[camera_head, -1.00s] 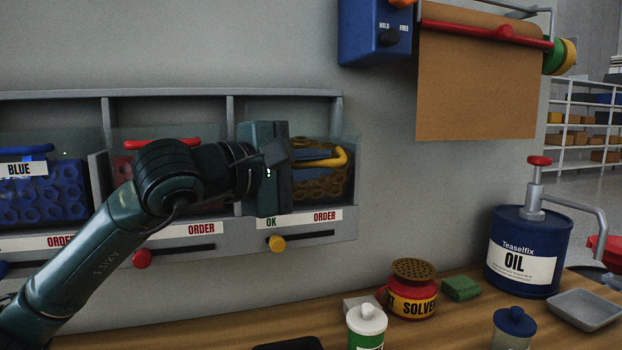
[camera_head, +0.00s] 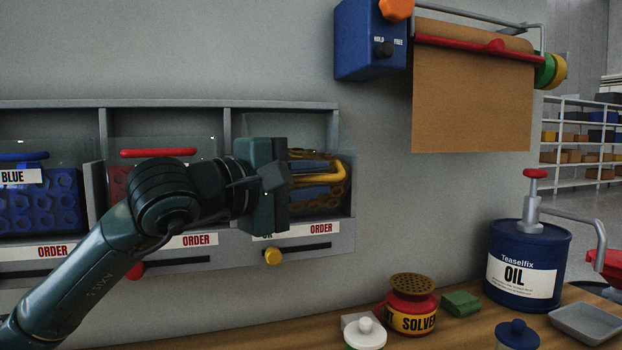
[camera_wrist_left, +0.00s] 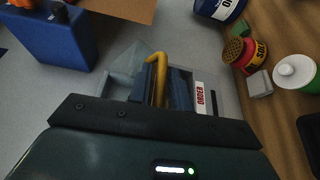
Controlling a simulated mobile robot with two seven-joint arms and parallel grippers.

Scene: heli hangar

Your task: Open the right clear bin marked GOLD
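The right clear bin (camera_head: 342,200) sits in the right bay of the grey wall rack and has a yellow handle (camera_head: 340,167) across its front. Gold hexagonal parts show through the clear panel. My left gripper (camera_head: 305,178) is at this bin, partly hiding it. In the left wrist view, its two dark blue fingers (camera_wrist_left: 162,88) lie close on either side of the yellow handle (camera_wrist_left: 158,62) and appear shut on it. I cannot tell how far the bin is tilted out. A GOLD mark is not visible. My right gripper is not in view.
The red-handled bin (camera_head: 120,178) and BLUE bin (camera_head: 40,205) stand to the left. A yellow knob (camera_head: 272,257) sits below. Right are a paper roll (camera_head: 470,100), solvent pot (camera_head: 411,304) and oil can (camera_head: 527,255). The wall between rack and oil can is clear.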

